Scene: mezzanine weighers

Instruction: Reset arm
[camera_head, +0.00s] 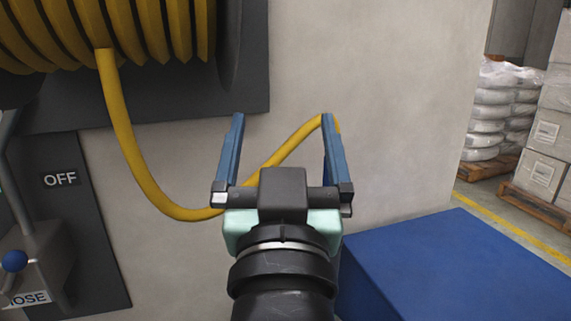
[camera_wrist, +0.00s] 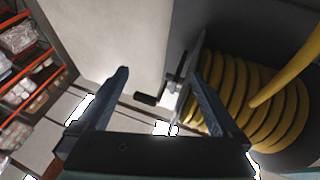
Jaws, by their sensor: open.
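My gripper (camera_head: 282,119) points away from the camera in the head view, its two blue fingers spread wide with nothing held. In the wrist view its fingers (camera_wrist: 160,77) also stand apart. A yellow hose (camera_head: 120,130) hangs from a reel (camera_head: 150,25) at the upper left. It loops down and passes behind my gripper, then rises to the right finger's tip. I cannot tell whether it touches that finger, and its end is not clearly seen. The wrist view shows the coiled hose (camera_wrist: 255,105) at the right.
A lever with a blue knob (camera_head: 14,260) and an OFF label (camera_head: 60,179) are on a dark panel at the left. A pale wall (camera_head: 400,110) stands behind my gripper. A blue box-like surface (camera_head: 450,265) is at the lower right. Wrapped pallets (camera_head: 495,115) stand beyond a yellow floor line.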

